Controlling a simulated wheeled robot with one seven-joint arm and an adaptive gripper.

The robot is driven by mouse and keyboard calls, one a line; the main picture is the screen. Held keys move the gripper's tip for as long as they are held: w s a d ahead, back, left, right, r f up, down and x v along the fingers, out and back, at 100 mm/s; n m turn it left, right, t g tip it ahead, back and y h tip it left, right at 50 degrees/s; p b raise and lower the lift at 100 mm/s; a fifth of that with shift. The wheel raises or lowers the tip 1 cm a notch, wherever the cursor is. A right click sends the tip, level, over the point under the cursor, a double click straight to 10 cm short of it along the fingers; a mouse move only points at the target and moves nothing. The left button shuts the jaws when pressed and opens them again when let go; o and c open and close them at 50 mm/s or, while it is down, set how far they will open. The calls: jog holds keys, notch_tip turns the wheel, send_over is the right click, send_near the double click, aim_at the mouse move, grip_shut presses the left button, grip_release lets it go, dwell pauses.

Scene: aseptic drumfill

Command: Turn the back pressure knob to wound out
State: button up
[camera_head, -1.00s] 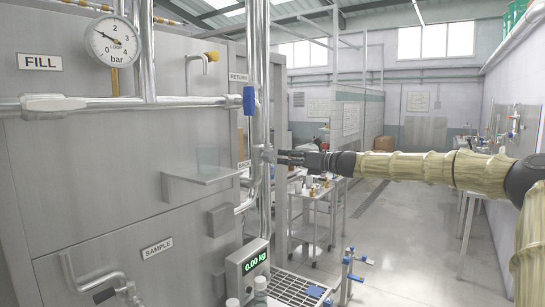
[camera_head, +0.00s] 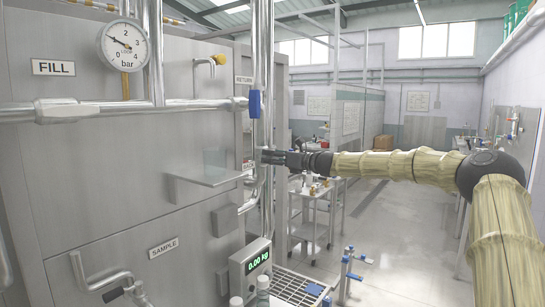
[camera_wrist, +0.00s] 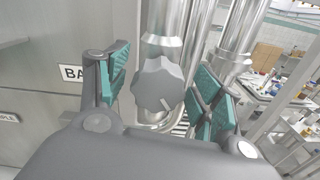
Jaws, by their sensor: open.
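The back pressure knob (camera_wrist: 158,84) is a grey lobed knob with a white pointer mark at its lower right, set on a shiny vertical pipe. My gripper (camera_wrist: 160,90) is open, with one teal-padded finger on each side of the knob in the wrist view. I cannot tell whether either pad touches it. In the head view my gripper (camera_head: 272,157) is at the pipe, and the knob is hidden there. A sign starting "BA" (camera_wrist: 72,72) is left of the knob, partly covered by a finger.
A pressure gauge (camera_head: 123,44) and a blue-handled valve (camera_head: 255,103) are above. A small shelf (camera_head: 215,177) juts from the cabinet left of my gripper. A trolley (camera_head: 312,215) stands behind.

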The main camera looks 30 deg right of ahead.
jog(key=shift+w+d+f, duration=0.1)
jog(key=shift+w+d, duration=0.05)
jog(key=shift+w, duration=0.05)
jog(key=shift+a, duration=0.3)
jog(key=c, duration=1)
jog(key=shift+c, duration=0.2)
jog(key=shift+n+b, duration=0.3)
jog(key=shift+b, duration=0.2)
